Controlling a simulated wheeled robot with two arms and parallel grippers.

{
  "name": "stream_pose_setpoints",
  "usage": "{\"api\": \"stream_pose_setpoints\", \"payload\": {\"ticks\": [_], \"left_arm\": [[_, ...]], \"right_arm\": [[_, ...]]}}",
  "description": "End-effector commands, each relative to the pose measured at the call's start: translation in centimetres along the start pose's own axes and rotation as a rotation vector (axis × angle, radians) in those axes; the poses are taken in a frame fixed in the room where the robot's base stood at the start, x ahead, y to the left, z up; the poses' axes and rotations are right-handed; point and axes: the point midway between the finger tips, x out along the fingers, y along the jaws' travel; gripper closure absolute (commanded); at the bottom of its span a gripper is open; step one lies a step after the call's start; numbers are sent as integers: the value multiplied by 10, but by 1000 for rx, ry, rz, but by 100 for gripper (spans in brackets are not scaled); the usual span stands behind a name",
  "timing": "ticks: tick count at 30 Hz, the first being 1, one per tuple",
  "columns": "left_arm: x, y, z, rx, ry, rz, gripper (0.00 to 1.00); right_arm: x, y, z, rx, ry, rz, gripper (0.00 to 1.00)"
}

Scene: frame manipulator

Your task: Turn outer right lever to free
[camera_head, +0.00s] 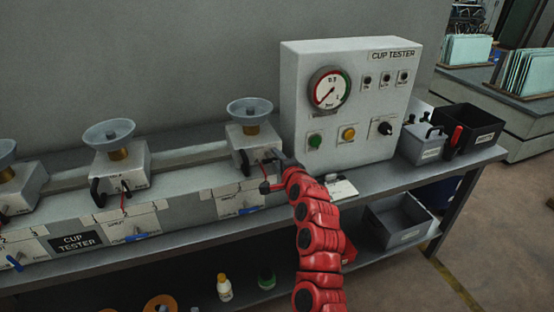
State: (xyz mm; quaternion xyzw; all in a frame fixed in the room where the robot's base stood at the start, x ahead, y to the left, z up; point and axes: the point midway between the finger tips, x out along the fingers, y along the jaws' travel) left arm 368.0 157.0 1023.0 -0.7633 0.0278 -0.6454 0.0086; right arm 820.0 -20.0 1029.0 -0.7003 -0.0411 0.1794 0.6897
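Several cup stations with grey cups on brass stems stand along the bench. The rightmost station (252,133) sits just left of the cup tester box (345,105). A black lever (243,161) shows on the left of its front. My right gripper (271,168), at the end of a red arm, is at the right part of this station's front. It covers that part, so a lever there and any contact are hidden. The gripper is too small and dark to tell whether it is open or shut. My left gripper is not in view.
The tester box has a round gauge (329,88), buttons and a knob. A small grey box (423,144) and a black bin (467,129) stand at the bench's right end. A grey bin (398,221) and bottles (224,287) sit on the lower shelf.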

Motion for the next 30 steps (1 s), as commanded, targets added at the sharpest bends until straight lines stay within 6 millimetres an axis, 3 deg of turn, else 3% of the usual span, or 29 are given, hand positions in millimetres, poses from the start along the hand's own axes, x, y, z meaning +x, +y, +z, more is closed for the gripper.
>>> {"api": "stream_pose_setpoints", "payload": {"ticks": [11,30], "left_arm": [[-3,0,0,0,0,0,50],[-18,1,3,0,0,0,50]], "right_arm": [[-10,0,2,-1,-2,-1,67],[-102,-1,0,1,2,-6,67]]}}
